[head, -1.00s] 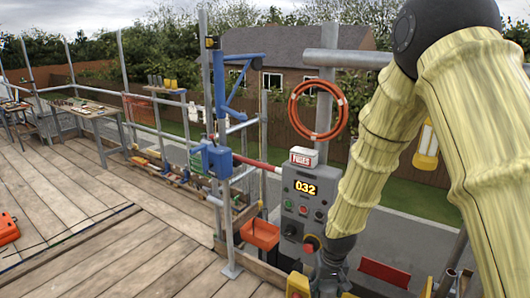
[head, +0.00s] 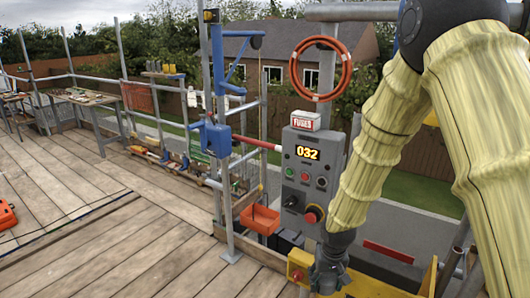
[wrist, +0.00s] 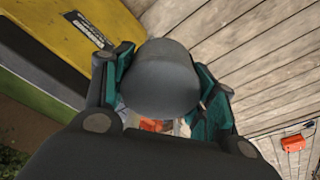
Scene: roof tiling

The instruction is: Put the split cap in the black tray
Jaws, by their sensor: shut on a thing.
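My gripper (wrist: 160,98) is shut on a dark grey, round-topped cap (wrist: 160,75), which sits between its teal finger pads in the wrist view. I take this for the split cap; no split shows on the side facing me. Small orange and white patches show just below it, too unclear to name. In the head view my gripper (head: 328,280) is low at the bottom centre, beside a yellow box; the cap cannot be made out there.
A yellow box (head: 298,264) stands beside my gripper, below the grey control panel (head: 307,180) reading 032. A red-orange bin (head: 260,219) hangs left of it, near a scaffold pole (head: 222,140). The plank deck (head: 110,230) at left is mostly clear, with an orange case (head: 6,214).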

